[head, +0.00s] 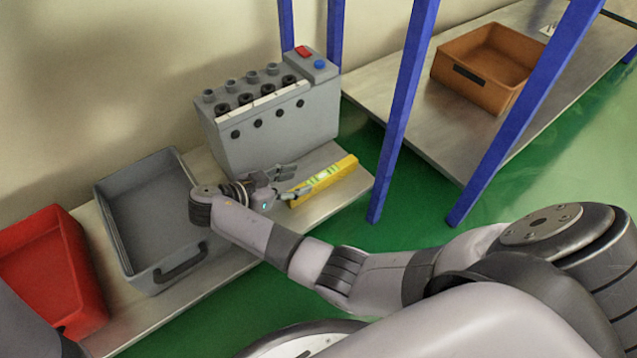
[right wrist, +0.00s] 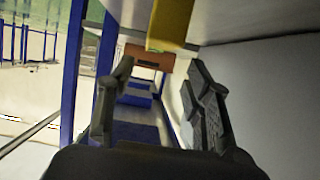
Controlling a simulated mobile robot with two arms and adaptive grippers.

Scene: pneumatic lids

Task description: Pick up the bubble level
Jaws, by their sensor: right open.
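The bubble level (head: 332,177) is a yellow bar with a pale greenish vial section. It lies on the metal shelf in front of the grey machine, near the shelf's right end. In the right wrist view the yellow level (right wrist: 170,24) shows at the top, past the fingertips and not between them. My right gripper (head: 299,180) is at the level's left end in the head view, with its fingers apart and empty. The right wrist view also shows the open fingers (right wrist: 160,78). I cannot tell whether a finger touches the level. My left gripper is out of view.
The grey machine (head: 268,148) with knobs stands behind the level. A grey crate (head: 168,262) and a red bin (head: 52,268) are to the left on the same shelf. Blue posts (head: 402,110) rise to the right, before a shelf with an orange-brown crate (head: 470,84).

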